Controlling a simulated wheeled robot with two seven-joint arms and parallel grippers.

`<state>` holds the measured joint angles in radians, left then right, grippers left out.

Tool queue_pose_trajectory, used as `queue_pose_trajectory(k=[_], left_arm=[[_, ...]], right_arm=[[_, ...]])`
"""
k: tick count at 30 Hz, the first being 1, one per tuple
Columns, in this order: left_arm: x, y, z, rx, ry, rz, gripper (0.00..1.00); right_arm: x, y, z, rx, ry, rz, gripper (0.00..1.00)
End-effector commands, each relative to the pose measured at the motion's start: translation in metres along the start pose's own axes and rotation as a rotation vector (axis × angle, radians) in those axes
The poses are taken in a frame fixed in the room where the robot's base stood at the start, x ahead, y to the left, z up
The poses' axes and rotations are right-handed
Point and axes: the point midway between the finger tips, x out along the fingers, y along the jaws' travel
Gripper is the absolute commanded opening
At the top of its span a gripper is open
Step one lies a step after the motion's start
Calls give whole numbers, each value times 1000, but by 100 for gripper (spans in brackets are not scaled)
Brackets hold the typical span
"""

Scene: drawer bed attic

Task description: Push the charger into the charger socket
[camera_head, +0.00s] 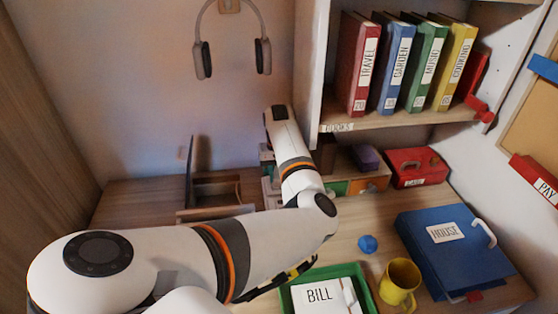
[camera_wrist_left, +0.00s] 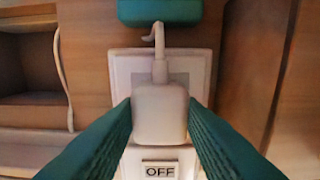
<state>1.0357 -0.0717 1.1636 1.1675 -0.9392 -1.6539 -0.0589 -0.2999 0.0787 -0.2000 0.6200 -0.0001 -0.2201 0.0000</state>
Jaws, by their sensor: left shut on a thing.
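The charger (camera_wrist_left: 160,113) is a white block with a pale cable (camera_wrist_left: 159,45) rising from its top, in the left wrist view. My left gripper (camera_wrist_left: 160,122) has its two teal fingers on either side of the charger and is shut on it. The charger is in front of the white socket plate (camera_wrist_left: 121,72) and covers its middle. I cannot tell whether any gap is left between charger and plate. In the head view my left arm (camera_head: 302,185) reaches to the back of the desk and hides the charger and socket. My right gripper is not in view.
Below the charger is a switch marked OFF (camera_wrist_left: 160,170); above it is a teal object (camera_wrist_left: 160,10). A wooden compartment (camera_head: 215,190) stands left of my arm. A blue HOUSE binder (camera_head: 455,250), yellow mug (camera_head: 399,281) and green tray (camera_head: 370,292) lie at the right and front.

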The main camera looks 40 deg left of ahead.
Motion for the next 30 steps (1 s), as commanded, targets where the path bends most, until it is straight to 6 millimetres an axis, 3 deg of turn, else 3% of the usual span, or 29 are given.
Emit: queue_pose_trajectory(k=[5,6,11,20,30], left_arm=[[4,0,0,0,0,0,14],[4,0,0,0,0,0,35],[4,0,0,0,0,0,59],[1,0,0,0,-1,-1,59],[-49,0,1,0,-2,-1,59]], right_arm=[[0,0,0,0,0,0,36],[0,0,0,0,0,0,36],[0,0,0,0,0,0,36],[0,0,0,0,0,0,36],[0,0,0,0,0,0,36]])
